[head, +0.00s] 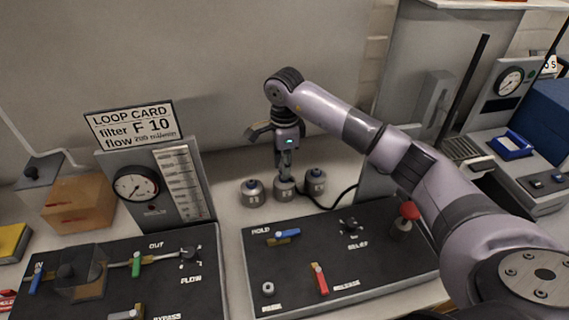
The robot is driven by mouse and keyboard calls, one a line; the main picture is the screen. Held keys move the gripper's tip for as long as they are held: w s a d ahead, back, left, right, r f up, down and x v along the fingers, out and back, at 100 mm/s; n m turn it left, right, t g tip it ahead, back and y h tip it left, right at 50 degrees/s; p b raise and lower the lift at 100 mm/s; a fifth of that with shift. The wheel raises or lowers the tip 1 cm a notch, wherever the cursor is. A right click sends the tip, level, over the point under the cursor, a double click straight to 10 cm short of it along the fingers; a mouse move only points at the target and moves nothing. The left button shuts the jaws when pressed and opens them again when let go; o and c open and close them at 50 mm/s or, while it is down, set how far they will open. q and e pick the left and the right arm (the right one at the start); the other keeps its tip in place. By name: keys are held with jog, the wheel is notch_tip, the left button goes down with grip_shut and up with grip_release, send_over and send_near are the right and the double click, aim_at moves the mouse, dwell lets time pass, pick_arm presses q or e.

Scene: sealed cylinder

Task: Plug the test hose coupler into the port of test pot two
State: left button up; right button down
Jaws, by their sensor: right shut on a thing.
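Three small metal test pots stand in a row behind the black panels: a left pot (252,191), a middle pot (284,190) and a right pot (316,182). Their numbers are too small to read. My right gripper (285,170) points straight down over the middle pot, its fingers shut on a small grey piece, apparently the test hose coupler. The fingers hide most of it, and I cannot tell whether it touches the port. A black hose (343,197) curves along the counter by the right pot. My left gripper is not in view.
A black panel (400,262) with blue, red and other handles lies in front of the pots. Another valve panel (205,285) lies left, below a gauge (136,187) and loop card (133,125). A grey wall stands close behind. My right arm crosses over the right side.

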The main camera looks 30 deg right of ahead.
jog(key=shift+f+b, duration=0.65)
dwell(0.7)
jog(key=c, duration=1.3)
grip_release()
jog(key=shift+r, duration=0.1)
notch_tip(320, 180, up, 12)
jog(key=shift+f, duration=0.1)
